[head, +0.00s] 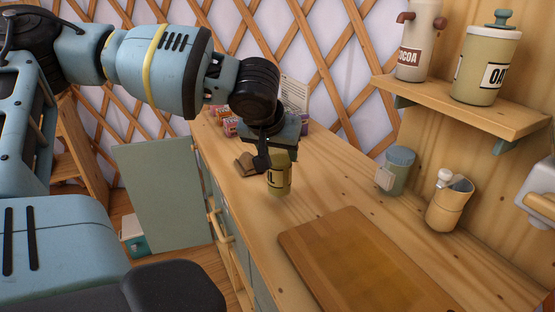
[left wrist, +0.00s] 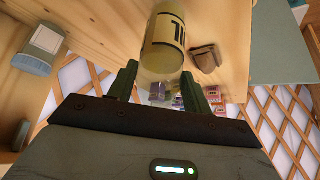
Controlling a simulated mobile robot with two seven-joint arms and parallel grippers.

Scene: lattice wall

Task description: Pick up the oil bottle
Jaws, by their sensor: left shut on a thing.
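The oil bottle (head: 279,181) is a small yellow-olive bottle with a dark-lettered label, at the left part of the wooden counter (head: 335,180) in the head view. It also shows in the left wrist view (left wrist: 165,38), reaching out past the fingers. My left gripper (head: 268,158) comes down over the bottle's top and is shut on it; its two dark green fingers (left wrist: 160,88) flank the bottle in the left wrist view. The bottle looks about upright. I cannot tell whether its base touches the counter. My right gripper is not in view.
A brown item (head: 245,164) lies close left of the bottle. Several colourful packets (head: 230,127) stand behind. A cutting board (head: 355,262) lies in front. A lidded jar (head: 398,172) and a beige jug (head: 449,204) stand at right, under a shelf (head: 460,103).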

